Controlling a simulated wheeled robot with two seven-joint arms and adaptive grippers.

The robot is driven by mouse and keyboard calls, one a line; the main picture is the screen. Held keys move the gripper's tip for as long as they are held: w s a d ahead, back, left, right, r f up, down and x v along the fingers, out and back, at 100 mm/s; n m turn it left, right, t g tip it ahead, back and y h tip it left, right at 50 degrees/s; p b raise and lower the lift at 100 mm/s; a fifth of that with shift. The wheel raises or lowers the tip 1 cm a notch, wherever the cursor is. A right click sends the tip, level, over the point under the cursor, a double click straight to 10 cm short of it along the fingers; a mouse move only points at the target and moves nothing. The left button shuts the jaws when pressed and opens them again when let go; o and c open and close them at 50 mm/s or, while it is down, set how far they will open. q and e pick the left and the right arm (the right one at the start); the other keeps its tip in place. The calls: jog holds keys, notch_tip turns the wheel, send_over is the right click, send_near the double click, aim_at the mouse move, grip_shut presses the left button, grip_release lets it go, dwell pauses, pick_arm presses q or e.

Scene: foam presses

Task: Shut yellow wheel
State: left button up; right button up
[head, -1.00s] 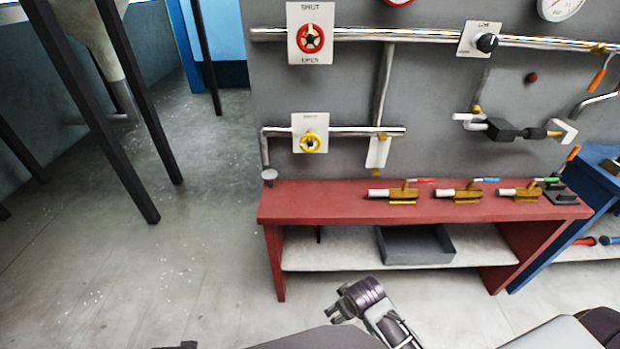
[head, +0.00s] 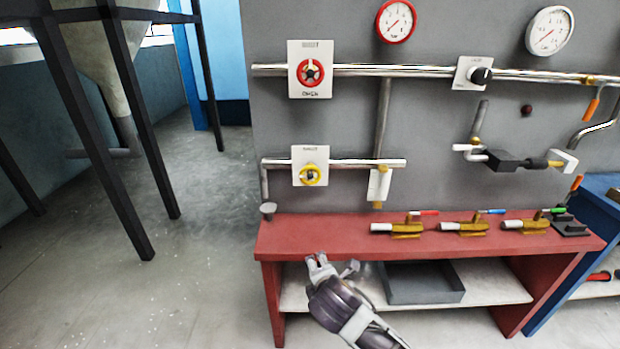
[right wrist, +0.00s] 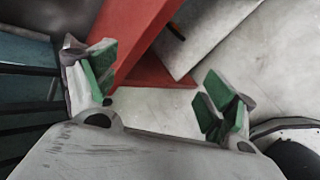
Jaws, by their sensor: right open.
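The yellow wheel (head: 311,175) is a small handwheel on a white plate (head: 311,152), on the lower silver pipe of the grey panel. Lettering on the plate's top edge is too small to read for sure. My right gripper (head: 318,261) is below the wheel and apart from it, in front of the red bench's front edge. In the right wrist view its green-padded fingers (right wrist: 160,90) are spread wide with nothing between them. My left gripper is in neither view.
A red wheel (head: 311,73) sits above on the upper pipe. The red bench (head: 330,235) below the panel carries several brass valves with coloured handles, and a grey tray (head: 425,285) on its shelf.

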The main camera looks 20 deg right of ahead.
jog(key=w+a+r+n+t+h, duration=0.15)
jog(key=w+r+n+t, duration=0.25)
jog(key=w+r+n, duration=0.45)
jog(key=n+t+h, duration=0.1)
jog(key=n+t, duration=0.3)
jog(key=n, duration=0.8)
send_near(310, 176)
jog(key=v, duration=0.4)
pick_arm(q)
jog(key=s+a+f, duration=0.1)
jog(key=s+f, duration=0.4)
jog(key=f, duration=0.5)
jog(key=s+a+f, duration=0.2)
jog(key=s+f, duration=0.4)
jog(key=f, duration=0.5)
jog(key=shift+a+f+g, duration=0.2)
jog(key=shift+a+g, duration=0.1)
pick_arm(e)
jog(key=shift+w+m, duration=0.15)
jog(key=shift+m, duration=0.1)
jog(key=shift+w, duration=0.1)
jog(key=b+x, duration=0.1)
jog(key=x, duration=1.1)
jog(key=shift+x, duration=0.8)
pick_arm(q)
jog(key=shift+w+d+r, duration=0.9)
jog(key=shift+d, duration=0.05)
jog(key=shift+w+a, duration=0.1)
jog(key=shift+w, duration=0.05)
